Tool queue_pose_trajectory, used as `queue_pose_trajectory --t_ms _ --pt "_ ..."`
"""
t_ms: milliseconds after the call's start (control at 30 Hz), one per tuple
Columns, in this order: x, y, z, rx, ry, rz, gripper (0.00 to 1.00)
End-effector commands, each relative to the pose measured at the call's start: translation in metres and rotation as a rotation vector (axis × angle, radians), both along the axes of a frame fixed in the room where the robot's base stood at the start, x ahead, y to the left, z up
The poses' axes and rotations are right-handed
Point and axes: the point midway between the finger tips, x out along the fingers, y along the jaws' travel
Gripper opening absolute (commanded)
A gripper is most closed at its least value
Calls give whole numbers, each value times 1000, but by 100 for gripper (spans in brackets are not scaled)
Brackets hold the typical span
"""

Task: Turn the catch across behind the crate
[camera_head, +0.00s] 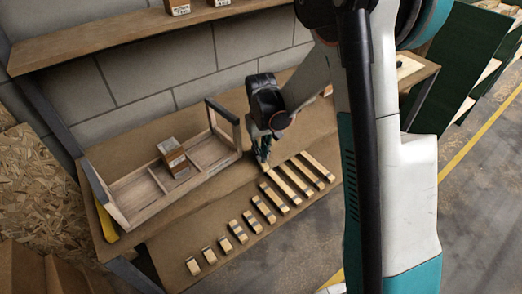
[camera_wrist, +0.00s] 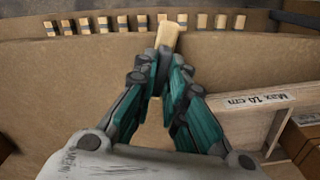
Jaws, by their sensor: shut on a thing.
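The crate (camera_head: 213,160) is a long, low wooden tray with raised ends at the left of the bench. Part of it shows at the right of the wrist view (camera_wrist: 262,105), with a "Max 10 cm" label. My gripper (camera_head: 264,153) points down just past the crate's right end. The piece stands clear of the crate. Its lower part and any pivot are hidden by the fingers.
A cardboard box (camera_head: 172,155) sits in the crate. Several wooden bars (camera_head: 265,210) of graded length lie in a row along the bench front. A shelf (camera_head: 100,38) with small boxes runs above the bench (camera_head: 150,250). Bare bench lies between crate and bars.

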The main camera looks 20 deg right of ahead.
Motion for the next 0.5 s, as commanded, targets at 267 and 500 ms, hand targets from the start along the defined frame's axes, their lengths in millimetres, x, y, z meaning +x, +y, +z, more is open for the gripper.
queue_pose_trajectory --t_ms 267,500 --pt "-1 0 -1 0 1 170 0" --pt "-1 0 -1 1 1 245 0"
